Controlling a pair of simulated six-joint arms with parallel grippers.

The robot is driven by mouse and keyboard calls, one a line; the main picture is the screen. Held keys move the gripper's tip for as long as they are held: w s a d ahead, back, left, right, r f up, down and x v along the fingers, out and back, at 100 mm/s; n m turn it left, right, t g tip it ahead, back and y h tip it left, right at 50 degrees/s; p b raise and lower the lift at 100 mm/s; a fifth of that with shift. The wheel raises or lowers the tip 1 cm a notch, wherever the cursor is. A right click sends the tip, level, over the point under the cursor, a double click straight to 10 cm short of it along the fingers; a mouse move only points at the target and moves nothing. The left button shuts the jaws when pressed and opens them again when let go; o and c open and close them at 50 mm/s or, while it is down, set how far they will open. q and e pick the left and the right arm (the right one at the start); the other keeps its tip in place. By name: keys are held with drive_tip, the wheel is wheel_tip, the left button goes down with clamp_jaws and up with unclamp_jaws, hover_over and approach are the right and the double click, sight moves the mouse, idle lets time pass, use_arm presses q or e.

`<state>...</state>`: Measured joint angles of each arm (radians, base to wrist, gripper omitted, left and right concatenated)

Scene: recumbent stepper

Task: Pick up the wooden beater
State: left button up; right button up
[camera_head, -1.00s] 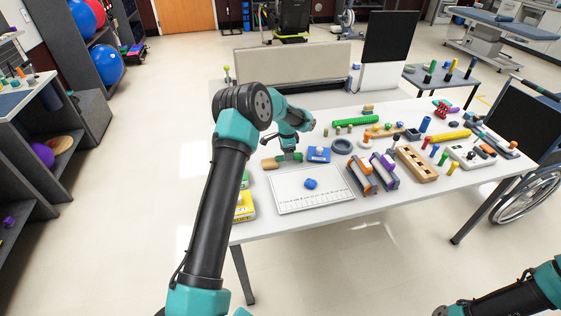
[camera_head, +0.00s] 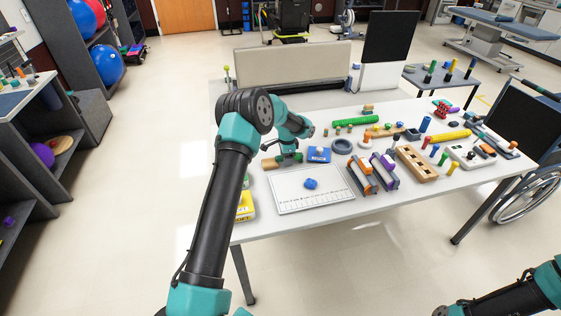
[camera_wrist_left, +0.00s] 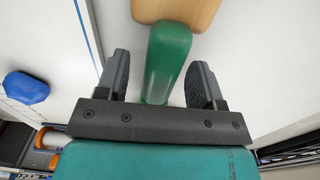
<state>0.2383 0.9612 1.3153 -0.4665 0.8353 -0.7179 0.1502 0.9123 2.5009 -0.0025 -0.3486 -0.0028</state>
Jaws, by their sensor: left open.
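The wooden beater (camera_head: 269,163) lies near the left end of the white table, with a tan wooden part and a green part. In the left wrist view its green part (camera_wrist_left: 167,60) runs down between my fingers, and the tan part is partly cut off at the top edge. My left gripper (camera_wrist_left: 161,75) is open, with one finger on each side of the green part and a gap showing beside it. In the head view, my left gripper (camera_head: 290,157) is small and low over the beater. My right gripper is out of view.
A white ruled board (camera_head: 290,201) with a blue piece (camera_head: 310,184) lies in front of the beater. A blue block (camera_head: 319,154) stands close on its right. A yellow box (camera_head: 245,207) is at the table's left edge. Several other objects crowd the right side.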

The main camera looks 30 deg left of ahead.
use_arm(q)
drive_tip(key=shift+f, duration=0.2)
idle(0.4)
clamp_jaws()
idle(0.4)
